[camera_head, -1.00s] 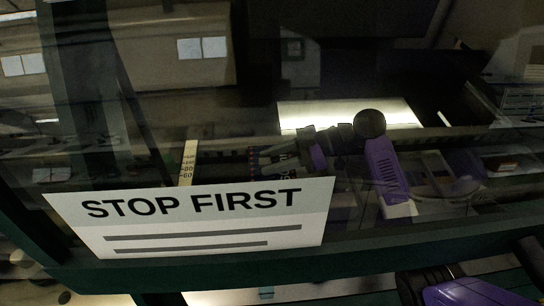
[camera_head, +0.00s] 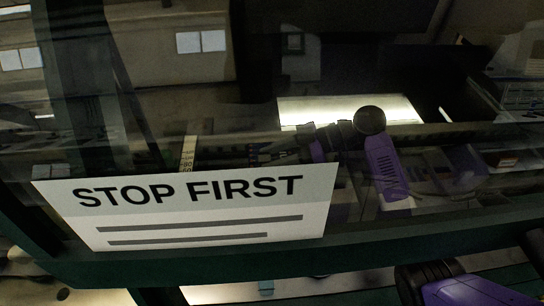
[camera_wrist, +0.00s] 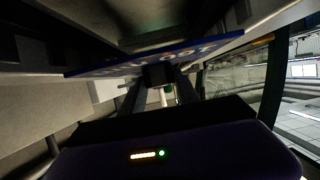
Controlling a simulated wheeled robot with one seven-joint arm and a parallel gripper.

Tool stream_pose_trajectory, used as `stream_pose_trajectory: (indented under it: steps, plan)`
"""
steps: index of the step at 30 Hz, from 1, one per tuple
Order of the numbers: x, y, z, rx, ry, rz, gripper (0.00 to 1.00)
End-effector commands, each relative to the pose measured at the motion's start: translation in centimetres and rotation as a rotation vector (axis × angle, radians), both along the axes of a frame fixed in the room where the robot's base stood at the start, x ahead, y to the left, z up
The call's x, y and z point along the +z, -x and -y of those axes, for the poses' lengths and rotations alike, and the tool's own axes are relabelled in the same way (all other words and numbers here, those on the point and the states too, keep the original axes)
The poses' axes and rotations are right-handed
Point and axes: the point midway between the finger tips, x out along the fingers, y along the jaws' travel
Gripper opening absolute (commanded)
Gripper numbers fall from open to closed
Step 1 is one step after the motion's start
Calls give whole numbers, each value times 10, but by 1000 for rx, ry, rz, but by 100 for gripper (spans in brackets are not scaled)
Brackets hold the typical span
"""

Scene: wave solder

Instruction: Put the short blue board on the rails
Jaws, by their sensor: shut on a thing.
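The blue board shows in the wrist view as a narrow, tilted blue strip (camera_wrist: 205,46) with pale lettering, seen nearly edge-on. My gripper (camera_wrist: 160,76) is shut on it near the middle of the strip. In the head view my gripper (camera_head: 276,156) is behind a dark glass panel, small and dim, with a bit of blue at its tips. Its lower side is close to the top edge of the sign. I cannot make out the rails for sure in either view, nor whether the board touches anything.
A white STOP FIRST sign (camera_head: 200,207) on the glass hides what lies behind it. A dark green frame beam (camera_head: 300,248) runs below the glass. A bright lit panel (camera_head: 350,110) is behind my arm. Pale machine surfaces (camera_wrist: 35,95) stand close on the left in the wrist view.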

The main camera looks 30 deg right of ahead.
Motion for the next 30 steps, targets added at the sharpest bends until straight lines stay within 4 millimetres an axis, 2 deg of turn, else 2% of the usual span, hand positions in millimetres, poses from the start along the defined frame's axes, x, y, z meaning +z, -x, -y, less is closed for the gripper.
stream_pose_trajectory:
  steps: [20, 21, 24, 25, 30]
  plan:
    - [-8, 1, -1, 0, -3, -5, 0]
    - [-8, 1, -1, -1, -4, -6, 39]
    - [-9, 1, -1, 0, -5, -7, 59]
    - [-10, 1, -1, -1, -5, -8, 63]
    - [-11, 2, -1, -1, -6, -10, 63]
